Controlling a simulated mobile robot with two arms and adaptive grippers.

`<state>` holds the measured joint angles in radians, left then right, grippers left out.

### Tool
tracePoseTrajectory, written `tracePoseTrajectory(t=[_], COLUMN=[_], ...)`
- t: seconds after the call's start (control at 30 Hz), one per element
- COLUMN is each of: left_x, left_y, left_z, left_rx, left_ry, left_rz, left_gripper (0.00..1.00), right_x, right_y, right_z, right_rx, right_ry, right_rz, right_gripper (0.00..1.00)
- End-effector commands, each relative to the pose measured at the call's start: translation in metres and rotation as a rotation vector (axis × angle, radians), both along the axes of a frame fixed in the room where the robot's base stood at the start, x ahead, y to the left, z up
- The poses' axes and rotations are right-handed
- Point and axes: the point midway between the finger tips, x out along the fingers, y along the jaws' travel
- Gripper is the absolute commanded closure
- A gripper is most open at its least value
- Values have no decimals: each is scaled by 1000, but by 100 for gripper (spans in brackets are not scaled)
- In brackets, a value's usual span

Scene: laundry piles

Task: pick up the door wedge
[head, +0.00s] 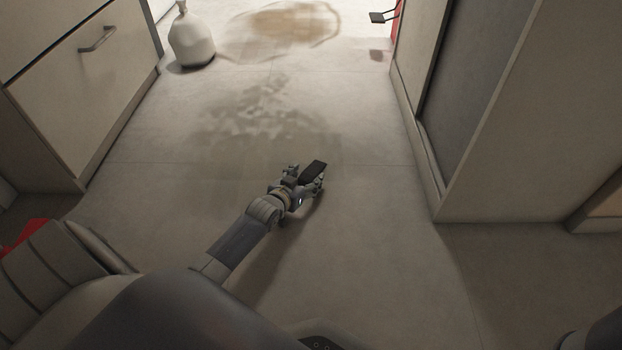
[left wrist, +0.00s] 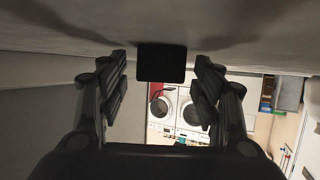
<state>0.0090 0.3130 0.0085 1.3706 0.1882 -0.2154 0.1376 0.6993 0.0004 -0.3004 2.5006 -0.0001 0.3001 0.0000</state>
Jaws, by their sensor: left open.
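The door wedge (head: 314,171) is a small, dark, flat-looking block, in the middle of the head view by my left gripper. In the left wrist view, the wedge (left wrist: 162,62) shows as a black rectangle against the floor, between the two finger ends. My left gripper (head: 306,179) is low over the floor, with its fingers on either side of the wedge. Its fingers (left wrist: 161,68) are apart, with a visible gap on each side of the wedge. I cannot tell how far the wedge reaches in between them. My right gripper is out of view.
A cabinet with a drawer (head: 85,75) stands at the left, and a tall cabinet (head: 510,120) at the right. A pale bottle-shaped vase (head: 191,38) stands at the back left. The floor around the gripper is clear. White washing machines (left wrist: 163,108) show far off in the wrist view.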

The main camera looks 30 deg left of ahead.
Motion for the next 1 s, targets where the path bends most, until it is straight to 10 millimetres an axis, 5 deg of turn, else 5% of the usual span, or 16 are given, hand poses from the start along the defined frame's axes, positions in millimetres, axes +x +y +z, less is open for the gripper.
tracePoseTrajectory(t=[0.2,0.4,1.0], left_x=[0,0,0], left_y=[0,0,0], left_z=[0,0,13], left_rx=[0,-1,-1], left_ry=[1,1,-1], left_rz=[0,0,0], left_gripper=[42,88,89], right_x=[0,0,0], right_y=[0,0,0], right_z=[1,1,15], right_rx=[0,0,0], right_ry=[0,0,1], right_rz=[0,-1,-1], right_gripper=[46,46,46])
